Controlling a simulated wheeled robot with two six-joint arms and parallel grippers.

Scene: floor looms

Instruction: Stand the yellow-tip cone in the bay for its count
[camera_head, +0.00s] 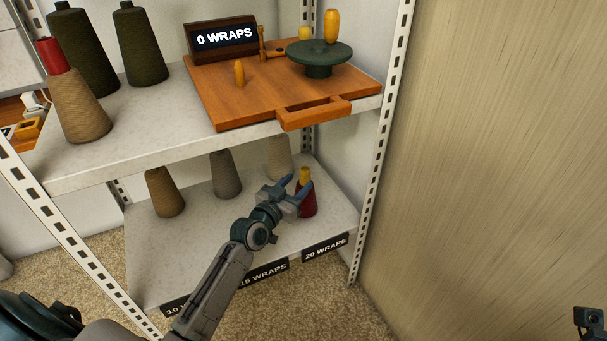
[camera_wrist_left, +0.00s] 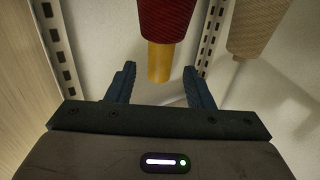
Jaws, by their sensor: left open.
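The yellow-tip cone (camera_head: 307,203) is dark red and stands upright on the lower shelf, behind the "20 WRAPS" label (camera_head: 325,248). My left gripper (camera_head: 297,190) is open at its upper part and partly hides it. In the left wrist view the cone (camera_wrist_left: 166,22) appears tip down. Its yellow tip lies between the lines of the two open fingers (camera_wrist_left: 160,78), just past their ends, with gaps on both sides. The other bay labels are "15 WRAPS" (camera_head: 264,275) and a partly hidden "10" label (camera_head: 176,308). My right gripper is not in view.
Brown (camera_head: 165,193), grey (camera_head: 226,176) and beige (camera_head: 280,157) cones stand along the back of the lower shelf. The upper shelf above holds a wooden board (camera_head: 220,105), a green turntable (camera_head: 318,70) and a "0 WRAPS" display (camera_head: 225,38). A slotted post (camera_head: 375,160) stands right.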

